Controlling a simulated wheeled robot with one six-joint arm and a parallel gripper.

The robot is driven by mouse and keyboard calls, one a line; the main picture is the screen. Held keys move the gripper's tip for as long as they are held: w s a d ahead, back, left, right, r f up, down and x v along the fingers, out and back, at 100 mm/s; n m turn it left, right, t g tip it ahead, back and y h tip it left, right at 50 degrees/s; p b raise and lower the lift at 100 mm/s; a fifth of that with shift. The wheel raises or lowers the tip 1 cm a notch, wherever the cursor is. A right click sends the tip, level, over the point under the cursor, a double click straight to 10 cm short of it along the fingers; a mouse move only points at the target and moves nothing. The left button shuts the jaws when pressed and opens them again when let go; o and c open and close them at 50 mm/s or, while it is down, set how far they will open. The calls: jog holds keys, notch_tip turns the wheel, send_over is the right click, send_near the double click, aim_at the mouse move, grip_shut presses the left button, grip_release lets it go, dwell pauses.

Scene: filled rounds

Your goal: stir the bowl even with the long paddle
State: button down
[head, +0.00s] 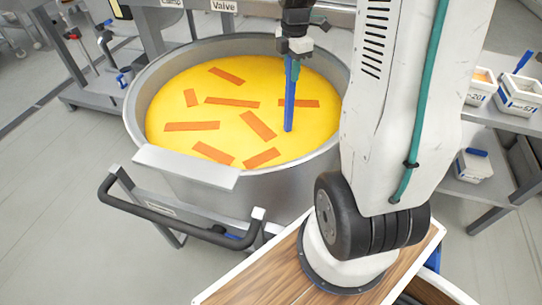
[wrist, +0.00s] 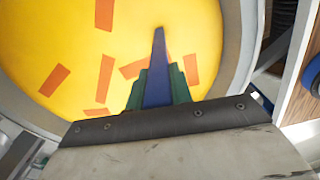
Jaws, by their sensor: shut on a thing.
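The bowl (head: 232,182) is a large round grey metal vessel holding bright yellow contents (head: 187,107). Several orange strips (head: 192,126) lie scattered across the yellow surface. My gripper (head: 291,58) is above the bowl's right part and is shut on the long blue paddle (head: 289,100). The paddle points down, nearly upright, and its lower end meets the yellow surface or hangs just over it; I cannot tell its depth. In the wrist view the paddle (wrist: 157,75) sits between green fingers, with yellow contents and orange strips (wrist: 54,80) beyond.
A black handle bar (head: 165,214) and a pale ledge (head: 186,167) are at the bowl's front left. A shelf with small white bins (head: 519,93) stands at the right. A wooden-topped surface (head: 268,277) is at the front. Open grey floor (head: 50,200) lies to the left.

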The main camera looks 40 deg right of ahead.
jog(key=w, duration=0.6)
jog(key=w+a, duration=0.4)
jog(key=a, duration=0.6)
jog(key=s+d, duration=0.4)
jog(key=s, duration=0.3)
jog(key=shift+s+d, duration=0.35)
jog(key=s+d, duration=0.5)
jog(key=s, duration=0.3)
jog(key=w, duration=1.2)
jog(key=w+a, duration=0.4)
jog(key=a, duration=0.6)
jog(key=s+d, duration=0.5)
jog(key=s, duration=0.3)
